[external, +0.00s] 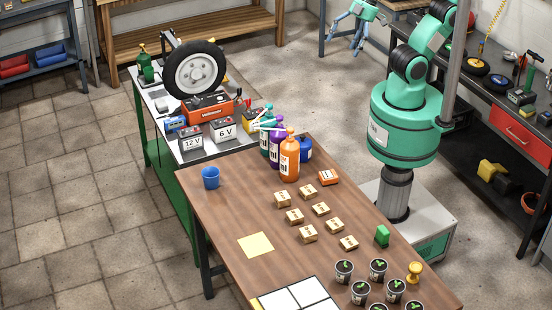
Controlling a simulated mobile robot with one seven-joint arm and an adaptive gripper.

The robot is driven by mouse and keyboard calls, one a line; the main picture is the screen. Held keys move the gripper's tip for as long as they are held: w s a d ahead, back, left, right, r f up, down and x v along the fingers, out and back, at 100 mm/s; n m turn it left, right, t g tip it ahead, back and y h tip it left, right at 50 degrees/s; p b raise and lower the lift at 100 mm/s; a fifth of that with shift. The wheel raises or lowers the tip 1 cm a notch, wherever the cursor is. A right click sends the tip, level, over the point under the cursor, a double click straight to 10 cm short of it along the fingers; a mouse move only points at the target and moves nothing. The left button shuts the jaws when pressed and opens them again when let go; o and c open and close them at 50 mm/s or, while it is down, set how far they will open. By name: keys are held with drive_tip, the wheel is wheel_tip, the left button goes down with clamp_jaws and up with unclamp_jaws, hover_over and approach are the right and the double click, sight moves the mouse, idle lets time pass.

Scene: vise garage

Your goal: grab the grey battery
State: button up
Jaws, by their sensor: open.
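Two box-shaped batteries with red terminals stand upright on the green-framed bench (160,107) at the left. One is the battery labelled 12 V (190,143); the other, to its right, is the battery labelled 6 V (222,133). Both have pale fronts and dark tops, and I cannot tell for sure which one is the grey battery. My gripper (346,44) is at the top of the view, open and empty. It hangs above the floor, beyond the wooden table and far to the right of both batteries.
The wooden table (225,215) holds a blue mug (211,177), small wooden blocks and potted seedlings. A tool bench (480,95) stands at the right.

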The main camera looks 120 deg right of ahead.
drive_tip(key=w+d, duration=0.3)
drive_tip(key=w, duration=0.7)
drive_tip(key=g+b, duration=0.1)
drive_tip(key=b, duration=0.3)
hover_over(190, 130)
drive_tip(key=s, duration=0.5)
wheel_tip(190, 130, down, 39)
drive_tip(key=shift+w+d, duration=0.1)
drive_tip(key=shift+d, duration=0.1)
drive_tip(key=shift+b+x, duration=0.7)
drive_tip(key=shift+x, duration=3.6)
drive_tip(key=shift+f, duration=0.1)
